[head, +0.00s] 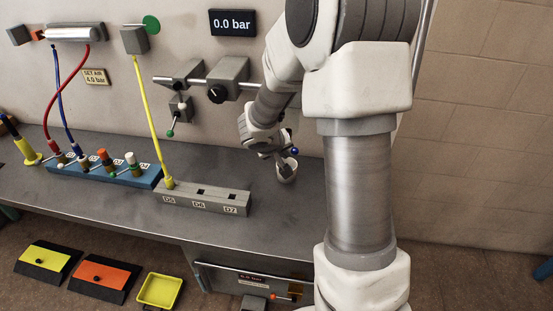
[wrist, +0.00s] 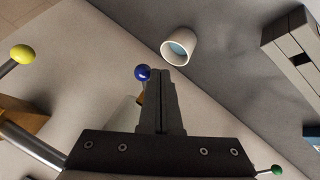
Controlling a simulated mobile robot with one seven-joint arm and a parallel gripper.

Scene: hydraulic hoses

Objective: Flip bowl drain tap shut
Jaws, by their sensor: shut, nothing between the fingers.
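The tap's lever seems to be the small one with a blue ball knob (wrist: 142,72); in the head view the knob (head: 295,151) shows just right of my gripper (head: 283,162). In the wrist view my gripper (wrist: 160,73) is shut and empty. Its fingertips lie just right of the blue knob, very close; I cannot tell whether they touch it. A pale, partly see-through bowl (wrist: 121,113) shows left of the fingers, its lower part hidden behind them. The tap body is mostly hidden too. A white cup (wrist: 182,45) with bluish liquid stands beyond the fingertips.
The cup (head: 287,174) stands on the grey bench. A grey socket block (head: 203,199) lies to its left. A wall pipe with dark fittings (head: 214,83) runs left of my arm. A yellow ball knob (wrist: 22,53) and a green one (wrist: 277,169) flank my gripper.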

